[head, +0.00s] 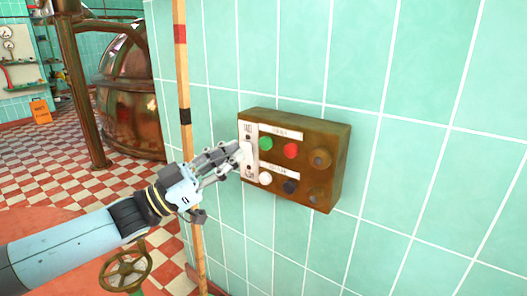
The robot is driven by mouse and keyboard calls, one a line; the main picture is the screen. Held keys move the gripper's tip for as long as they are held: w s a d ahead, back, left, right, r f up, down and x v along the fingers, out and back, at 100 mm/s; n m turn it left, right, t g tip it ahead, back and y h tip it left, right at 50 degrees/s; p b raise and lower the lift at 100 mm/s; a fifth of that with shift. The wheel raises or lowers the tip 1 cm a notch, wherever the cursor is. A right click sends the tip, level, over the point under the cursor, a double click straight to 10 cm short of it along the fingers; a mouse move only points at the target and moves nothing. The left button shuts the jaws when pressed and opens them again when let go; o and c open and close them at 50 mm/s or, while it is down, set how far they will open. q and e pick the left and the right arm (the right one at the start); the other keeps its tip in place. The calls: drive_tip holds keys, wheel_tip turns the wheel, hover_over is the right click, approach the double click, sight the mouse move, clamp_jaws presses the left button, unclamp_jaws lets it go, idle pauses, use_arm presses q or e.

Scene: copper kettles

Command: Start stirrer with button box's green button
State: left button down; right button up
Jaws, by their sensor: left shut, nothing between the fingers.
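The button box (325,172) is a brown metal box on the green tiled wall, with two pale label strips. Its green button (266,144) is at the upper left of the button rows, with a red button (290,151) to its right. A white button (265,178) and a dark button (289,187) sit below. My left gripper (236,158) is shut and empty. Its fingertips are in front of the box's left edge, left of and slightly below the green button. I cannot tell whether they touch the box. The stirrer is not identifiable. My right gripper is not in view.
A wooden pole with red and black bands (184,150) stands upright just behind my left wrist. A handwheel (126,270) is below my left forearm. The wall right of the box is clear.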

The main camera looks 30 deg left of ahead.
use_arm(q)
drive_tip(key=b, duration=0.2)
approach(276, 131)
drive_tip(key=w+d+r, duration=0.1)
drive_tip(key=d, duration=0.1)
drive_tip(key=shift+w+d+r, duration=0.15)
drive_tip(key=shift+w+r, duration=0.2)
drive_tip(key=shift+w, duration=0.05)
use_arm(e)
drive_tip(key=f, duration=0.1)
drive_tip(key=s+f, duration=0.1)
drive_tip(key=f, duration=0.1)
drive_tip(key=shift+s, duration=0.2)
use_arm(q)
drive_tip(key=shift+w, duration=0.1)
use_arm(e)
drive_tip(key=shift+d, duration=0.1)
use_arm(q)
drive_tip(key=shift+w+b, duration=0.3)
drive_tip(key=shift+w, duration=0.05)
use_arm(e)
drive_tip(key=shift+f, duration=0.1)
